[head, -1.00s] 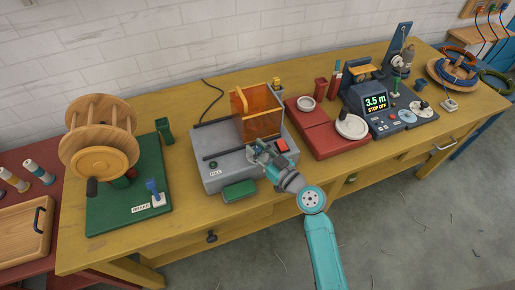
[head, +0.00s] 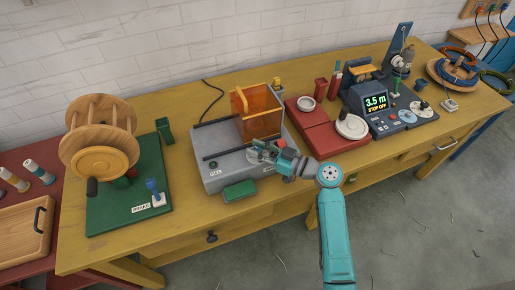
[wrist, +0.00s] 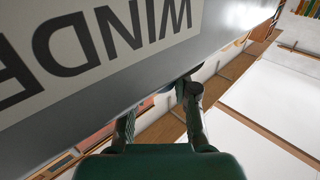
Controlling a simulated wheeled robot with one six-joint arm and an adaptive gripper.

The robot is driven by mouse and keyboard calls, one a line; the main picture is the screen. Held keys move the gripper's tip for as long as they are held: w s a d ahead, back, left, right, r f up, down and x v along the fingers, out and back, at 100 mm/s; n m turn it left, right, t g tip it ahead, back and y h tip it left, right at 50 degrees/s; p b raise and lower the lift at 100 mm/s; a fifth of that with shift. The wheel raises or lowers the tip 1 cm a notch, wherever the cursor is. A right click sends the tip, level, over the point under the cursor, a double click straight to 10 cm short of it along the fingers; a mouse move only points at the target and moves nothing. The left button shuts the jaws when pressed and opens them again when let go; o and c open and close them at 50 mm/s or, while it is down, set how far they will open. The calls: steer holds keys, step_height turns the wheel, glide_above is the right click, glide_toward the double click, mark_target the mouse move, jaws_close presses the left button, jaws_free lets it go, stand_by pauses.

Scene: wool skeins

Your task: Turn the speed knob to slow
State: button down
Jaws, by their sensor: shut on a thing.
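The grey winder box (head: 235,178) stands on the yellow bench with an amber guard (head: 262,123) on top. Its front label, with large dark letters, fills the upper left of the wrist view (wrist: 100,45). My gripper (head: 262,150) is at the box's front right top edge. In the wrist view its fingertips (wrist: 184,80) come together beside the grey body, on something small and dark that seems to be the speed knob. The knob is mostly hidden by the fingers, and its setting cannot be read.
A red block (head: 279,143) sits close behind my gripper, partly hidden. A green pad (head: 240,190) is at the box's front. A red scale (head: 330,135) and a console (head: 378,108) reading 3.5 m, STOP OFF, stand to the right. A green-based reel stand (head: 125,205) is left.

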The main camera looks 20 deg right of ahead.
steer(key=shift+f, duration=0.1)
steer(key=c, duration=0.9)
jaws_free()
steer(key=shift+d, duration=0.1)
steer(key=v, duration=1.2)
